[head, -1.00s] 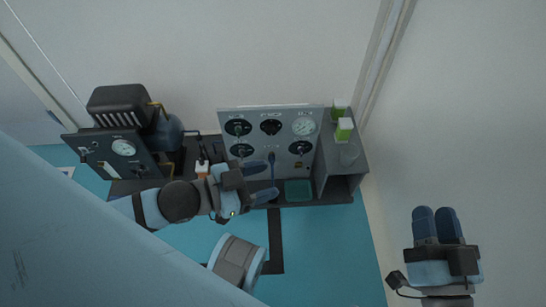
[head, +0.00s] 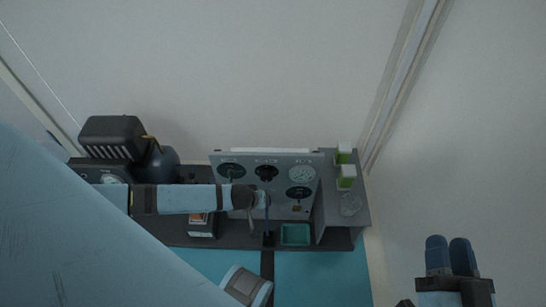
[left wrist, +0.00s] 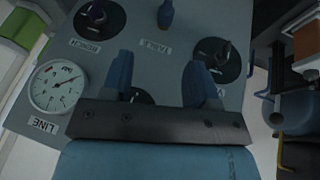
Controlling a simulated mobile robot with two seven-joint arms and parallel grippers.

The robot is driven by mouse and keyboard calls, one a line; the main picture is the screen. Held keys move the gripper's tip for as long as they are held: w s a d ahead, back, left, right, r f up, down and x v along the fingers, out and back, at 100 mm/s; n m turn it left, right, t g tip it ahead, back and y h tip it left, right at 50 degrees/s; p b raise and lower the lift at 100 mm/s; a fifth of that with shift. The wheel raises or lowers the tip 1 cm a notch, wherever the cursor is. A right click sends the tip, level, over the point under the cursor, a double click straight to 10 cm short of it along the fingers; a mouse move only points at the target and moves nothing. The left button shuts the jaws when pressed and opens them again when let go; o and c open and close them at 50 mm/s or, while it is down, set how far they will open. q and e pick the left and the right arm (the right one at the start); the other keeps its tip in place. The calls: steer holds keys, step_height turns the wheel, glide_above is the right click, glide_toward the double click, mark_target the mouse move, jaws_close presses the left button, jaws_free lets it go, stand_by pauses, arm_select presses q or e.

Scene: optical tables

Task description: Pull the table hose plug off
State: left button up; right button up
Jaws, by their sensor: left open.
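The grey gauge panel (head: 228,200) stands on the bench in the head view. In the left wrist view, the blue plug (left wrist: 166,14) sits beside the TABLE label, just beyond my fingers. My right gripper (head: 449,254) is shut and empty at the lower right, away from the bench.
The LINE gauge (left wrist: 55,86) and black knobs (left wrist: 100,18) lie close to my left fingers. A teal tray (head: 295,234), a grey shelf (head: 344,222) and green-white boxes (head: 346,177) are at the right. A dark machine (head: 113,135) stands left.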

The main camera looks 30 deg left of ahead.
arm_select(q)
steer(key=shift+n, duration=0.4)
steer(key=b+x, duration=0.2)
steer(key=x, duration=0.3)
steer(key=a+b+x, duration=0.1)
steer(key=b+x, duration=0.1)
steer(key=x, duration=0.3)
steer(key=b+x, duration=0.3)
steer(key=x, duration=0.1)
steer(key=shift+w+a+f, duration=0.15)
steer(key=shift+f, duration=0.2)
arm_select(e)
step_height(320, 180, down, 7)
steer(key=a+g, duration=0.1)
steer(key=g, duration=0.1)
steer(key=shift+n+g+y, duration=0.3)
steer(key=shift+n+g, duration=0.1)
steer(key=shift+w+a, duration=0.1)
arm_select(q)
steer(key=shift+r, duration=0.1)
jaws_close()
